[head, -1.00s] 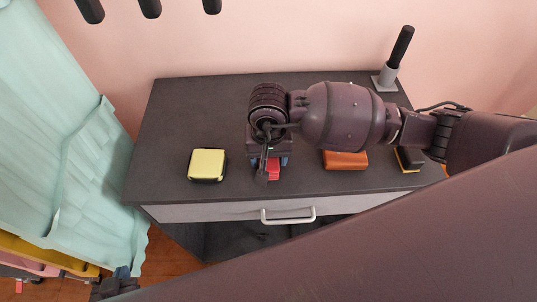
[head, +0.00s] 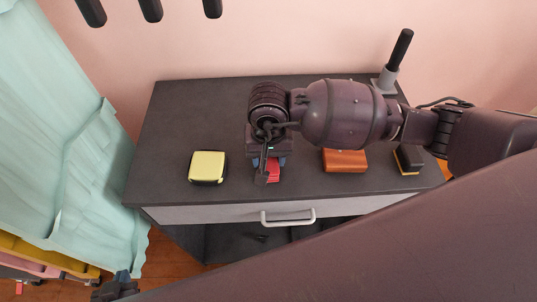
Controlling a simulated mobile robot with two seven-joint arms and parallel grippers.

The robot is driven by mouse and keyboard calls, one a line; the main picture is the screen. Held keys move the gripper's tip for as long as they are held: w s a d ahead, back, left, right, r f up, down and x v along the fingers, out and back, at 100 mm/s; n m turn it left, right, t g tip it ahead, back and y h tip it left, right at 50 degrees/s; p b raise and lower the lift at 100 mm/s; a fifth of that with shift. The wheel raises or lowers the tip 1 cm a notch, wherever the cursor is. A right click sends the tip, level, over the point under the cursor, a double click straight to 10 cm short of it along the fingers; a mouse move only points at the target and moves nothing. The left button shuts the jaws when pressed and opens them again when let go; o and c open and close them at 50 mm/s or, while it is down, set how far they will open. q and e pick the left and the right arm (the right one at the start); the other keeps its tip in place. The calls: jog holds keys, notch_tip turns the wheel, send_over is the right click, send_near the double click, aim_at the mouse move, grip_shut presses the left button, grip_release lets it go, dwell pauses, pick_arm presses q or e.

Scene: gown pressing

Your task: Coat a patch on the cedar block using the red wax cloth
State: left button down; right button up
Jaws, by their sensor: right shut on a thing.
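The cedar block (head: 345,162), an orange-brown block, lies on the dark tabletop right of the middle. My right gripper (head: 269,163) points down over the table, left of the block and apart from it. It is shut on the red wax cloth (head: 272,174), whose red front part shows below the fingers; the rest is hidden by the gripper. I cannot tell whether the cloth touches the table. My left gripper (head: 122,276) is low at the bottom left, off the table, seen only in part; its opening is unclear.
A pale yellow pad with a dark base (head: 207,166) sits left on the table (head: 180,115). A black and yellow block (head: 408,159) lies right of the cedar block. A black-handled tool in a grey stand (head: 387,78) is at the back right. Green cloth hangs at left.

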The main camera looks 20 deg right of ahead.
pick_arm(q)
jog(key=shift+w+r, duration=0.15)
jog(key=shift+w, duration=0.15)
jog(key=shift+r, duration=0.1)
pick_arm(e)
jog(key=shift+r, duration=0.1)
jog(key=shift+r, duration=0.2)
jog(key=shift+r+p, duration=0.85)
jog(key=shift+r, duration=1.05)
jog(key=shift+r+p, duration=0.6)
jog(key=shift+r, duration=0.15)
pick_arm(q)
jog(key=r, duration=0.3)
jog(key=shift+w+r, duration=0.35)
jog(key=shift+w, duration=0.05)
jog(key=shift+s+f, duration=0.1)
jog(key=shift+s, duration=0.1)
